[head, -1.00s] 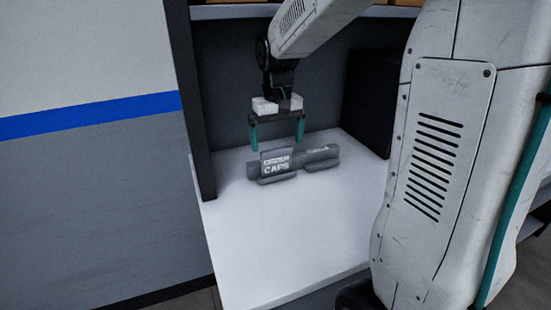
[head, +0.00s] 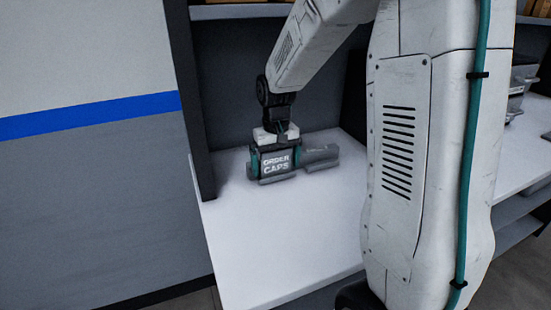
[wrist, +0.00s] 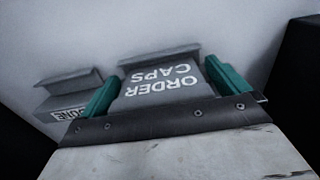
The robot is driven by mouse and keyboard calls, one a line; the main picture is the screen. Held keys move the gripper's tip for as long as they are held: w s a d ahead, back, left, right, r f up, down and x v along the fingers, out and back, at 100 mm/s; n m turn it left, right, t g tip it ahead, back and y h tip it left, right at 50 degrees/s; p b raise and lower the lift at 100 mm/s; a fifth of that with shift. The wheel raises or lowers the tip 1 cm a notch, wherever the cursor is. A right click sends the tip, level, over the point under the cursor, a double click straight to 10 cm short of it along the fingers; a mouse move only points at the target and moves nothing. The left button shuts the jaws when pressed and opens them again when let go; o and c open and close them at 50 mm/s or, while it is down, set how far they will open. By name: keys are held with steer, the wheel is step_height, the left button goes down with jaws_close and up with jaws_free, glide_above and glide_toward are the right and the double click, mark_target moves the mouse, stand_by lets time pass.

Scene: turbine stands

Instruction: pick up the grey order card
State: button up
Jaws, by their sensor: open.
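The grey order card (head: 276,158), lettered "ORDER CAPS" in white, stands in a small grey holder (head: 277,180) on the white shelf. My gripper (head: 276,168) is open and lowered over it, with one teal finger at each side of the card. In the wrist view, the card (wrist: 158,88) shows upside down between the two fingers of my gripper (wrist: 160,78). A narrow gap shows beside the fingers, and I cannot tell whether either one touches the card.
A second grey card (head: 318,153) in its own holder stands close on the right; its lettering in the wrist view (wrist: 70,108) is partly hidden. A dark upright panel (head: 192,120) is on the left. The front of the white shelf (head: 270,240) is clear.

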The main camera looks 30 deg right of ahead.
mark_target(280, 150)
steer(key=c, duration=0.9)
steer(key=shift+r, duration=0.1)
steer(key=shift+r, duration=0.5)
steer(key=r, duration=0.2)
steer(key=shift+s+d+r, duration=0.3)
steer(key=shift+d, duration=0.1)
steer(key=s+d+r, duration=0.1)
steer(key=s+d, duration=0.9)
steer(key=d, duration=0.1)
steer(key=w+d+r, duration=0.2)
steer(key=w+d, duration=0.1)
steer(key=w, duration=0.5)
steer(key=shift+s+f, duration=0.15)
steer(key=shift+f, duration=2.05)
